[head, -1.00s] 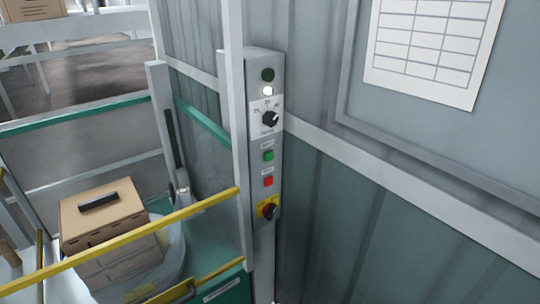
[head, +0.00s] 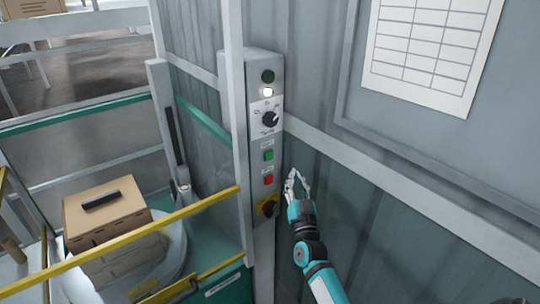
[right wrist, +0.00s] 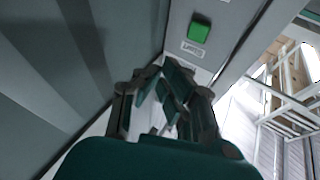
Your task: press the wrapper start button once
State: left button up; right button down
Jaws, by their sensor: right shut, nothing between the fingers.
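A narrow grey control panel (head: 262,190) stands upright beside the wall. It carries a green button (head: 268,156), a red button (head: 268,180) below it, a black selector knob (head: 270,119) and a lit white lamp (head: 267,92). My right gripper (head: 293,174) is just right of the panel, near the height of the red button, with its fingers shut and empty. In the right wrist view the green button (right wrist: 199,29) shows beyond the fingertips (right wrist: 160,68), apart from them. The small labels are unreadable. My left gripper is out of view.
A yellow rail (head: 130,240) crosses in front of a turntable (head: 178,250) with stacked cardboard boxes (head: 105,215). A corrugated wall (head: 400,220) fills the right side; a paper chart (head: 432,50) hangs there.

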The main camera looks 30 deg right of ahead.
aim_at(269, 155)
jog(key=shift+s+d+r, duration=0.1)
jog(key=shift+d+r, duration=0.15)
jog(key=shift+r, duration=0.55)
jog(key=w+a+b, duration=0.1)
jog(key=w+b, duration=0.3)
jog(key=w, duration=0.5)
jog(key=shift+s, duration=0.1)
jog(key=shift+b, duration=0.35)
dwell(0.8)
jog(key=shift+w+a, duration=0.1)
jog(key=shift+w, duration=0.35)
